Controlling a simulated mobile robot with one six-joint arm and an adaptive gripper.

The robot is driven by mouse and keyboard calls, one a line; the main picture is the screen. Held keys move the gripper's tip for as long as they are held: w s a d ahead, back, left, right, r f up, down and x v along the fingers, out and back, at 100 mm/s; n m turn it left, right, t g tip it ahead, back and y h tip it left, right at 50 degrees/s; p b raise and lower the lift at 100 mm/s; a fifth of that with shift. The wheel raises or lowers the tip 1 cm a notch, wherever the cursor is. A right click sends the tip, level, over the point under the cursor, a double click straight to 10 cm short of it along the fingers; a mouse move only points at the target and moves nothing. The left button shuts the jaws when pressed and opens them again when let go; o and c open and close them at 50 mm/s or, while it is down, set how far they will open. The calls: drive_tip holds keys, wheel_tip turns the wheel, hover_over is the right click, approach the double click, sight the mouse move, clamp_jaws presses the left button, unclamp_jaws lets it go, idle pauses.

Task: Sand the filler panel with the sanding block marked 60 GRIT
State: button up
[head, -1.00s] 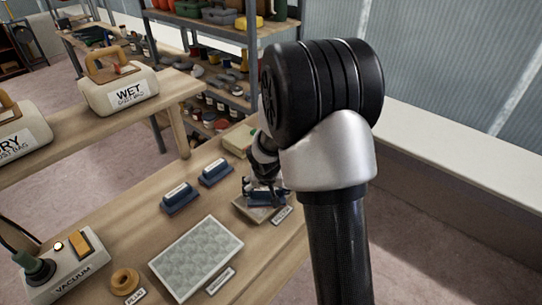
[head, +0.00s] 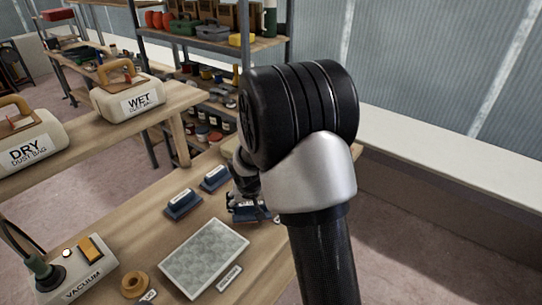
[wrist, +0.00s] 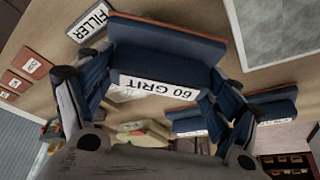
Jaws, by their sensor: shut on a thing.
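My gripper (wrist: 155,105) is shut on the blue sanding block marked 60 GRIT (wrist: 165,65). The block's label and brown lower edge show in the wrist view. In the head view, my gripper (head: 245,195) holds the block (head: 246,213) low over the right part of the bench, partly behind my arm. The label FILLER (wrist: 90,20) lies beside the block in the wrist view.
Two more blue blocks (head: 183,204) (head: 214,178) stand left of my gripper. A grey patterned panel (head: 204,258) lies in front. A vacuum box (head: 75,273) and a tan ring (head: 135,284) are at the left. WET (head: 128,98) and DRY (head: 32,145) dust bags stand behind.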

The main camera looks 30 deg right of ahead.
drive_tip(key=r, duration=0.1)
drive_tip(key=r+p, duration=0.1)
drive_tip(key=r, duration=0.1)
drive_tip(key=shift+w+d, duration=0.15)
drive_tip(key=shift+d, duration=0.15)
drive_tip(key=shift+r+p, duration=1.6)
drive_tip(key=shift+r, duration=0.65)
